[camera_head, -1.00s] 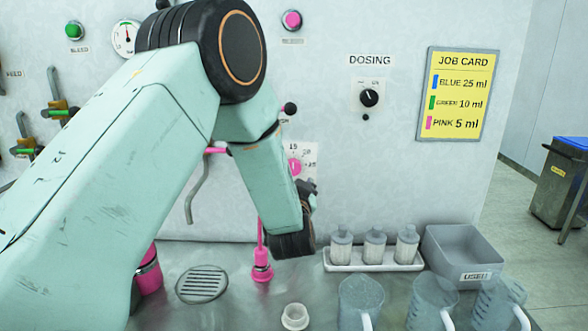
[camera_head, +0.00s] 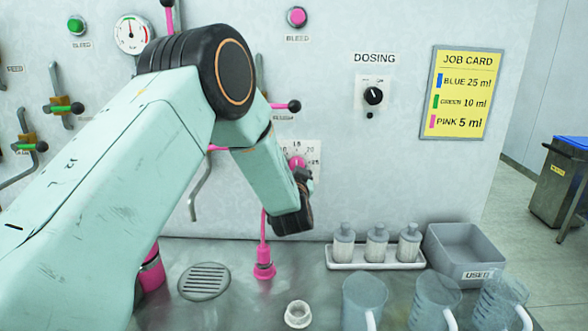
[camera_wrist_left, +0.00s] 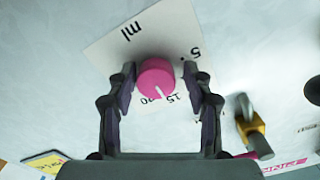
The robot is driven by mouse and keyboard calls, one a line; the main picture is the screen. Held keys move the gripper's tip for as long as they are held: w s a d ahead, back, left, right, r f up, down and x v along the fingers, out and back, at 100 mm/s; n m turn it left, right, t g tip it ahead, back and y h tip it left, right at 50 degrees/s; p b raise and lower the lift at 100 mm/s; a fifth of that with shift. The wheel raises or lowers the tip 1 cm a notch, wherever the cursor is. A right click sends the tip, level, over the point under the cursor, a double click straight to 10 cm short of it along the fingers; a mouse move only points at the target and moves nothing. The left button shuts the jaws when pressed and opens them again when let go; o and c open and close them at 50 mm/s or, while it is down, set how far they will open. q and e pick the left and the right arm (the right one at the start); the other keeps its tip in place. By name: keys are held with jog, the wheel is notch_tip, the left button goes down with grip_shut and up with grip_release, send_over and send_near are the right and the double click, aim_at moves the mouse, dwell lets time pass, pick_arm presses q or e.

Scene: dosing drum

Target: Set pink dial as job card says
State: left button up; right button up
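The pink dial (camera_head: 297,162) is a round knob on a white scale plate on the wall panel, partly hidden by my left arm in the head view. In the left wrist view the pink knob (camera_wrist_left: 157,77) stands between my left fingertips. Its white mark points between 15 and 20. My left gripper (camera_head: 303,178) is open, with a finger on each side of the knob and narrow gaps showing. The yellow job card (camera_head: 461,92) reads blue 25 ml, green 10 ml, pink 5 ml. My right gripper is out of view.
A black dosing knob (camera_head: 373,96) is right of my arm. Below are a white tray (camera_head: 374,264) of bottles, a grey used bin (camera_head: 465,250), clear jugs (camera_head: 369,300) and a small cup (camera_head: 297,314).

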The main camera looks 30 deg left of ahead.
pick_arm(q)
jog(key=shift+c, duration=0.7)
jog(key=shift+w+d+r, duration=0.1)
jog(key=shift+d+r, duration=0.05)
jog(key=shift+d, duration=0.35)
jog(key=c, duration=0.3)
jog(key=shift+a, duration=0.25)
jog(key=c, duration=0.4)
jog(key=shift+d, duration=0.15)
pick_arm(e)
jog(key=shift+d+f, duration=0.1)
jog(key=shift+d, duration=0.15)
